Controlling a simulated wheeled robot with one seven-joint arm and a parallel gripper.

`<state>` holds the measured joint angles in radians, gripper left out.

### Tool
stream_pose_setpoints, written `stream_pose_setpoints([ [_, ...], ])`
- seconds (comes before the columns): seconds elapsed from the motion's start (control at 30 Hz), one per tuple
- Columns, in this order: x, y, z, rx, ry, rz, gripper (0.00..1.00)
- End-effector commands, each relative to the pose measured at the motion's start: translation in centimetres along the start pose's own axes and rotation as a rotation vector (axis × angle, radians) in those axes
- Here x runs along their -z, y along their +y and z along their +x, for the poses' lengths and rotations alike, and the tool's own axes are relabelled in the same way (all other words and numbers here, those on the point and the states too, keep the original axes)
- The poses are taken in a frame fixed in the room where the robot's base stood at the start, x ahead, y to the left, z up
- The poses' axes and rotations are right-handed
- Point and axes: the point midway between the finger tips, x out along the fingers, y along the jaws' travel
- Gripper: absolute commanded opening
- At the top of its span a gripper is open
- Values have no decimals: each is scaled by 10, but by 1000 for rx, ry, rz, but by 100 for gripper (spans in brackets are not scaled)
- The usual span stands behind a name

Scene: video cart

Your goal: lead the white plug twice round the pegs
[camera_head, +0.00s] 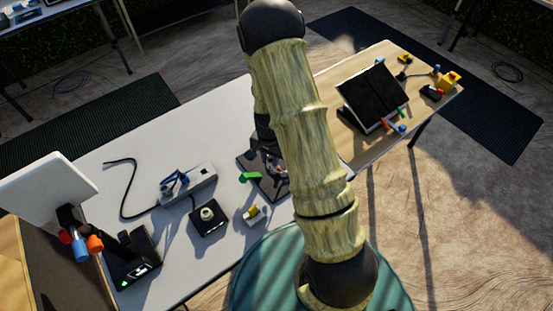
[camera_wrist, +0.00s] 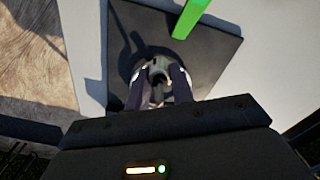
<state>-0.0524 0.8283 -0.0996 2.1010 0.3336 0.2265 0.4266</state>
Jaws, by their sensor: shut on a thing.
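My gripper is mostly hidden behind my arm in the head view. In the wrist view its two dark fingers (camera_wrist: 160,92) are closed around a pale grey rounded thing (camera_wrist: 160,70), over a dark square board (camera_wrist: 215,60). Shadow and the fingers hide much of it, so I cannot tell for sure that it is the white plug, or whether it touches the board. A bright green piece (camera_wrist: 190,17) lies at the board's far side; it also shows in the head view (camera_head: 250,177), at the left of the board (camera_head: 268,189). I cannot make out separate pegs clearly.
On the pale table (camera_head: 130,185) are a power strip (camera_head: 200,186) with a blue item, a black box with a round knob (camera_head: 208,215), and a small white-and-yellow block (camera_head: 254,216). A dark stand (camera_head: 372,95) is on the wooden table at right. The pale tabletop's back is clear.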

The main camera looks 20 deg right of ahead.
Motion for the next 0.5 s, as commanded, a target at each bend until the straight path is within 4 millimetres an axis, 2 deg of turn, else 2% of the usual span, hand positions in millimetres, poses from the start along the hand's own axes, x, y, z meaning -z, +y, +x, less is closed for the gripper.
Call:
stream_pose_setpoints([
  [0.23, 4, -20, -1, 0, 1, -1, 1],
  [0.5, 18, -36, -1, 0, 1, -1, 1],
])
